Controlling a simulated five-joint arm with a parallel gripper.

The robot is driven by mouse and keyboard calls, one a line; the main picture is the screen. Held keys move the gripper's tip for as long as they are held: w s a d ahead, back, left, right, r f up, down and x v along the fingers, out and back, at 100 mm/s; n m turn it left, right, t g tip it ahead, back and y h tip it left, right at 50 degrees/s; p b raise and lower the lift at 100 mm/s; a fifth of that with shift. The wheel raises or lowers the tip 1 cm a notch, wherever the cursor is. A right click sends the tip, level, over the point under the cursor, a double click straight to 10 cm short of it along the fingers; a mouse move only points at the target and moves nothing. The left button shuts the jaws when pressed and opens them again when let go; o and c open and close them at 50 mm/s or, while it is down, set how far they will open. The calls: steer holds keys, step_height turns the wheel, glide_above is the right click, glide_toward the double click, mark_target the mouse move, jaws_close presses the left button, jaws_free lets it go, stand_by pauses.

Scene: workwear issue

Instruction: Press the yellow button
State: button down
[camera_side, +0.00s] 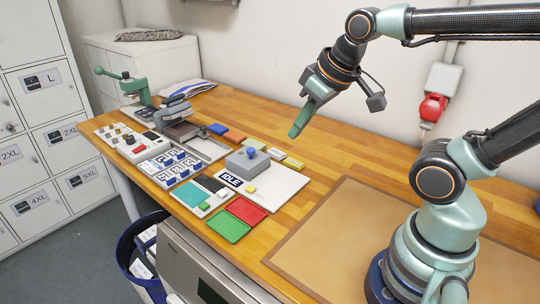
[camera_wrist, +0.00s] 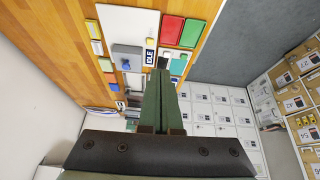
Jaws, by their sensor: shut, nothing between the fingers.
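A small yellow button (camera_side: 251,188) sits on the white board (camera_side: 284,190), beside the dark IDLE label (camera_side: 230,178) and in front of a grey box with a blue knob (camera_side: 250,152). In the wrist view the yellow button (camera_wrist: 151,43) shows just beyond the fingertips, next to the IDLE label (camera_wrist: 149,57). My gripper (camera_side: 294,134) is shut and empty. It hangs in the air above the bench, up and to the right of the button in the side view, apart from everything. In the wrist view its fingers (camera_wrist: 162,72) point toward the board.
A red tile (camera_side: 246,210) and a green tile (camera_side: 229,225) lie at the bench's front edge. Coloured strips (camera_side: 293,162) lie behind the board. Several trays and a green lever press (camera_side: 136,88) stand at left. A brown mat (camera_side: 345,235) lies bare at right.

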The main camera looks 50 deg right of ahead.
steer(key=n+g, duration=0.6)
steer(key=n, duration=1.2)
glide_above(251, 187)
step_height(251, 187, down, 9)
step_height(251, 187, down, 14)
steer(key=shift+f, duration=0.1)
